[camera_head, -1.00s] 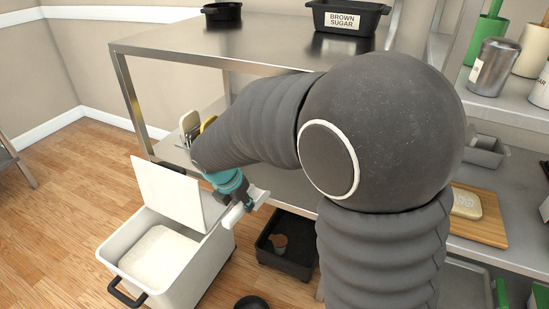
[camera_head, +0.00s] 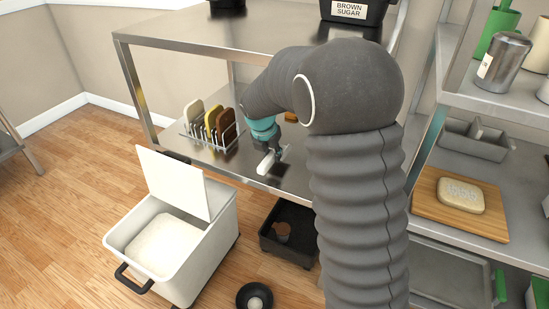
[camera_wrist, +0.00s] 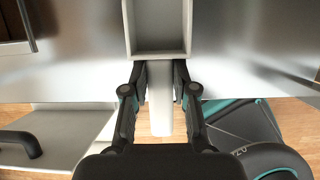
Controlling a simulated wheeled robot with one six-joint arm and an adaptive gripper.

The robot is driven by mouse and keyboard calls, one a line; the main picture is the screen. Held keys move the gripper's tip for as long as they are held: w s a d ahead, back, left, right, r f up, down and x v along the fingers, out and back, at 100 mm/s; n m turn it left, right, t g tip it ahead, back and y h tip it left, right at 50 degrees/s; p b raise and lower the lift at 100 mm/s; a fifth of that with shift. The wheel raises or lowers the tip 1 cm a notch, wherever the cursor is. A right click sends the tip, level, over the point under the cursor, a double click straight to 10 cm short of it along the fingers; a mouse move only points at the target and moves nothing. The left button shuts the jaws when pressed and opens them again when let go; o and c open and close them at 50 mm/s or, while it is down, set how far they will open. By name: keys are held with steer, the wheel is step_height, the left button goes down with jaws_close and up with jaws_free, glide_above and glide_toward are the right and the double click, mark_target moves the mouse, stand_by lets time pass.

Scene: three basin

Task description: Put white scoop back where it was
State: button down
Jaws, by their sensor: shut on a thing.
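My gripper (camera_head: 268,146) is shut on the white scoop (camera_head: 267,163), which shows small in the head view by the front edge of the steel lower shelf (camera_head: 235,160). In the wrist view my gripper's two dark fingers (camera_wrist: 160,78) close on the scoop's handle (camera_wrist: 160,110) from both sides. The scoop's box-shaped open head (camera_wrist: 157,30) points to the top of that picture and looks empty. The scoop appears raised, with steel and wood floor behind it. Whether it touches the shelf cannot be told.
A white bin (camera_head: 205,258) with white powder and a raised lid (camera_head: 172,183) stands below left. A wire rack with coloured boards (camera_head: 217,128) sits on the lower shelf. A black bin (camera_head: 288,253) and a black bowl (camera_head: 254,297) are below. The upper shelf (camera_head: 215,37) overhangs.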

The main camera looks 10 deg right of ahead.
steer(key=shift+w+d+f, duration=0.1)
steer(key=shift+w+d, duration=0.45)
steer(key=shift+w, duration=0.15)
steer(key=shift+s+f, duration=0.1)
steer(key=shift+f, duration=1.55)
steer(key=shift+f, duration=0.1)
steer(key=c, duration=0.9)
jaws_free()
